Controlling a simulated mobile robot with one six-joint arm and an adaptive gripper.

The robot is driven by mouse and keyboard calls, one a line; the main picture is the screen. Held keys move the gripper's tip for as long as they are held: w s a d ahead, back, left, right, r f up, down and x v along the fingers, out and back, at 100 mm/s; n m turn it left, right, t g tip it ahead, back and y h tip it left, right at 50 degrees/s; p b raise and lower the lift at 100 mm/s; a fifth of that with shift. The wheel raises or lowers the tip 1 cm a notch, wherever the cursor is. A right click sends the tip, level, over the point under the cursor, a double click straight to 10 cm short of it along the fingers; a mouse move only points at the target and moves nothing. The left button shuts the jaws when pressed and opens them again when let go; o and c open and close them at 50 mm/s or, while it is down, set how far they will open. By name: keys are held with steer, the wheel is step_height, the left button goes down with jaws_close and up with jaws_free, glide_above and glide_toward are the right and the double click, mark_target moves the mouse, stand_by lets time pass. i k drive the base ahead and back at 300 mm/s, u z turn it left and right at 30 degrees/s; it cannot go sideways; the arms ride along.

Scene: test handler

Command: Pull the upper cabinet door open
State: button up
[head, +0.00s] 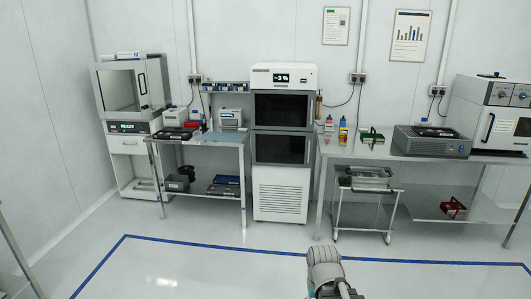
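The tall white and grey cabinet (283,75) stands against the back wall in the middle of the head view, with a lit display on top. Its upper door (283,108) has a dark panel in a grey frame and looks shut. The lower door (281,149) below it is alike and also looks shut. My gripper is not in view.
A bench (237,140) stands left of the cabinet and a longer bench (350,150) right of it, both holding equipment. A low cart (384,187) stands under the right bench. The floor (215,265) in front is clear, with a blue line (200,243) across it.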

mark_target(284, 110)
steer(key=i, duration=2.3)
steer(key=z, duration=0.55)
steer(key=i, duration=0.95)
steer(key=z, duration=0.3)
